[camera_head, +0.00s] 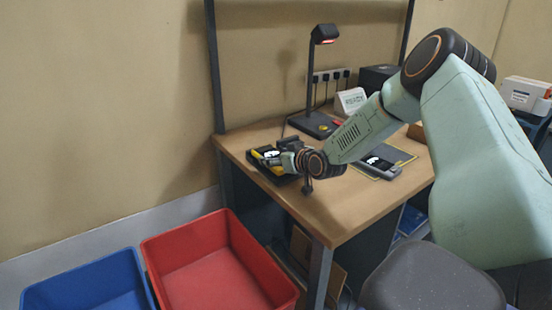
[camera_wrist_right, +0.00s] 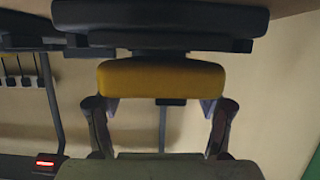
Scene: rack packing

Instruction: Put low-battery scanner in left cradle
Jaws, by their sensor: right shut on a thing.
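My right gripper (camera_head: 290,160) is at the left end of the desk, at the black cradle unit (camera_head: 266,172). Yellow-and-black scanner parts (camera_head: 277,170) show in the unit, beside the fingers. In the right wrist view, the fingers stand on both sides of a yellow body (camera_wrist_right: 160,78), which I take to be the scanner, and are shut on it. Black parts lie beyond it, close to the desk top. The wrist hides part of the cradle, and I cannot tell whether the scanner is fully seated. No battery reading is legible. My left gripper is out of view.
A black lamp (camera_head: 312,75) with a red light stands at the back of the desk (camera_head: 345,205). A white sign (camera_head: 350,101) stands behind my forearm. A grey device (camera_head: 380,168) lies on a yellow-edged mat. Red (camera_head: 215,265) and blue (camera_head: 85,285) bins stand on the floor.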

